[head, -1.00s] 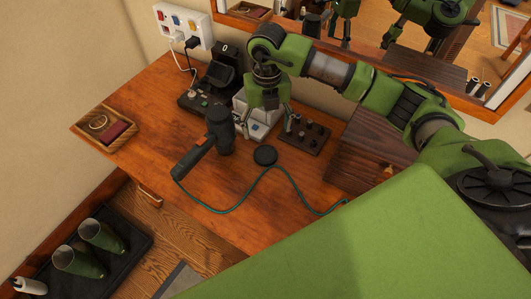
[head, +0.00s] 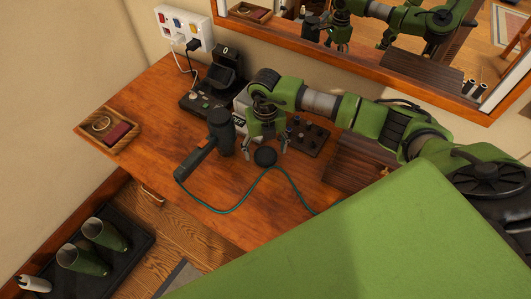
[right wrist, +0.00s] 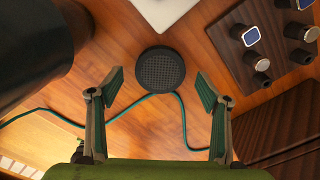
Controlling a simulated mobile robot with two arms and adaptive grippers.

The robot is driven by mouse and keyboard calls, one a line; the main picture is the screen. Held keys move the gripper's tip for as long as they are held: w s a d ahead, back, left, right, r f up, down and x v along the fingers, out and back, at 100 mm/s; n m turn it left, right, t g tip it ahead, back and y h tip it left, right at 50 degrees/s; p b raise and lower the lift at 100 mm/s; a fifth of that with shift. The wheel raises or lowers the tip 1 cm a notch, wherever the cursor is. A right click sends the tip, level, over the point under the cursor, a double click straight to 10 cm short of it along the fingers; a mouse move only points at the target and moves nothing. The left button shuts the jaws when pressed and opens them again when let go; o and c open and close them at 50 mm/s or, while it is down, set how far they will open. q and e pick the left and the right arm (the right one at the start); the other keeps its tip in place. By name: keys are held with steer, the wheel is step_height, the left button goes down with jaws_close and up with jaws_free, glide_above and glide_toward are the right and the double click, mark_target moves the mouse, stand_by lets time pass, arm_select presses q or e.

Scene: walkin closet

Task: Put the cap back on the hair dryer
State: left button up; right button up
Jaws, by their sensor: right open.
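The cap, a round dark disc with a mesh face (right wrist: 160,69), lies flat on the wooden table; it also shows in the head view (head: 265,157). The dark hair dryer (head: 220,132) lies on the table just left of the cap, its handle pointing to the lower left and a green cord running from it. My right gripper (right wrist: 160,88) is open and empty, pointing down above the table. In the right wrist view the cap lies between and slightly beyond its fingertips, apart from them. My left gripper is not in view.
A board with several knobs (head: 306,136) stands right of the cap. A black device (head: 209,100) stands behind the dryer, and a wooden tray (head: 107,128) is at the left. The green cord (head: 246,192) crosses the table near the cap. The table's front left is clear.

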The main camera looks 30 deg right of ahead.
steer(key=shift+f, duration=0.8)
steer(key=shift+c, duration=0.3)
steer(key=c, duration=0.9)
steer(key=shift+o, duration=0.2)
steer(key=shift+r, duration=0.1)
